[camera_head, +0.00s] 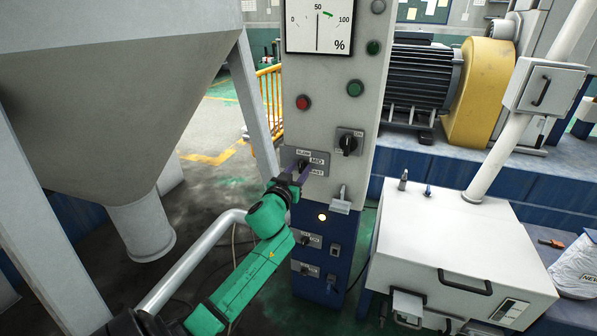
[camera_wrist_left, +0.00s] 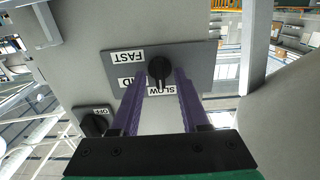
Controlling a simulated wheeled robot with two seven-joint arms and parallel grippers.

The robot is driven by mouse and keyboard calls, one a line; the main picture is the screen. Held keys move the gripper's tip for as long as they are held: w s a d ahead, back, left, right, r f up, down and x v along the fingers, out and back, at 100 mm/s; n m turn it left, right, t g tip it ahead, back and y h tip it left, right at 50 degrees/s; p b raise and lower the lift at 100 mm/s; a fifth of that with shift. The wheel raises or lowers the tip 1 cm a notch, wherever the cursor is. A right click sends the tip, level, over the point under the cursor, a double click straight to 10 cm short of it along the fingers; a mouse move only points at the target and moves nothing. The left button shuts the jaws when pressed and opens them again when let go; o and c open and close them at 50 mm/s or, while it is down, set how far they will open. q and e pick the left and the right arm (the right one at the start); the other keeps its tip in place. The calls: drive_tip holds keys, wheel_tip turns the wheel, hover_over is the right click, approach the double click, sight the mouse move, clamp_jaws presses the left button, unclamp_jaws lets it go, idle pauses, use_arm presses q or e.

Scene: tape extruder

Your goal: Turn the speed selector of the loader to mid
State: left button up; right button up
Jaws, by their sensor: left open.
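The speed selector is a black knob (camera_wrist_left: 160,72) on a grey plate (camera_wrist_left: 198,62) with white labels SLOW, MID and FAST, upside down in the left wrist view. Its handle looks lined up toward the SLOW label (camera_wrist_left: 162,90); the exact setting is hard to read. In the head view the plate (camera_head: 322,170) is on the front of the control column, and my gripper partly hides the knob. My left gripper (camera_head: 297,175) is open. In the left wrist view its purple fingers (camera_wrist_left: 160,78) stand on either side of the knob, with visible gaps. My right gripper is not in view.
A second black selector (camera_head: 349,143) sits to the upper right of the plate. A red button (camera_head: 303,102), a green button (camera_head: 355,88) and a dial gauge (camera_head: 318,25) are above. A small metal part (camera_head: 340,200) juts out below right. The grey hopper (camera_head: 120,90) stands at left.

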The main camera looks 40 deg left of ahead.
use_arm(q)
clamp_jaws()
